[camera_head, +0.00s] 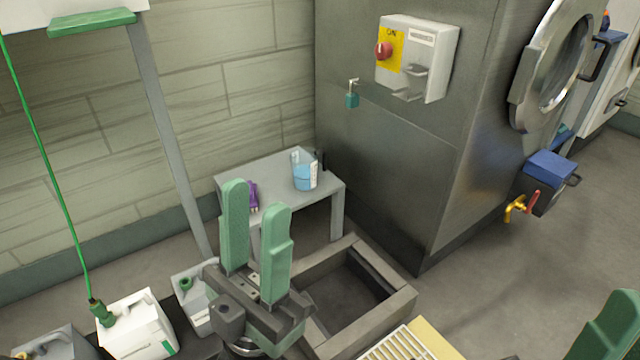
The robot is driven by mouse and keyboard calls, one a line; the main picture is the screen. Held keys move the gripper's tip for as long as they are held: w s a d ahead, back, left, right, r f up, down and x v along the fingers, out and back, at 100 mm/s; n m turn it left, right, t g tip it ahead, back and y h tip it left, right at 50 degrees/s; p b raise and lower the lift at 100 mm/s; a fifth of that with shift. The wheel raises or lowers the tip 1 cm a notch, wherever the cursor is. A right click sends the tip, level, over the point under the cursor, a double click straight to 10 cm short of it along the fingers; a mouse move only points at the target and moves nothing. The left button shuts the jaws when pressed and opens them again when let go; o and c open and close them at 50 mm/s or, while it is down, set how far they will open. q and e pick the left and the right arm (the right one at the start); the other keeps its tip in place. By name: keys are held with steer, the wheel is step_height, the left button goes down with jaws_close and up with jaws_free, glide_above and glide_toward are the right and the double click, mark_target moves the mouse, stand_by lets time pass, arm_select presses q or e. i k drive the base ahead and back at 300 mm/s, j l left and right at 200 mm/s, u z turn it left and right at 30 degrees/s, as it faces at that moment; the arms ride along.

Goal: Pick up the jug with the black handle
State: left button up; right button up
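The jug (304,172) is clear with blue in its lower part and a black handle on its right side. It stands upright on a small grey table (285,163) against the wall. My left gripper (256,198) points upward in the lower middle of the view, its two green fingers apart with nothing between them. In the picture it is left of and below the jug, not touching it. Only a green finger of my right gripper (612,328) shows at the bottom right corner; the rest is out of view.
A purple item (253,195) lies on the table, partly behind the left gripper. A grey metal machine (400,150) rises right of the table. A low square frame (365,325) is in front. White canisters (137,325) stand at the lower left, near a green hose (45,165).

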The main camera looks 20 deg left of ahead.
mark_target(311, 167)
steer(key=l+u, duration=0.25)
steer(key=l, duration=1.25)
steer(key=i+l+u, duration=0.1)
steer(key=i+l, duration=0.2)
steer(key=i, duration=0.2)
steer(key=i+l+u, duration=0.15)
steer(key=i+l, duration=0.25)
steer(key=i, duration=0.35)
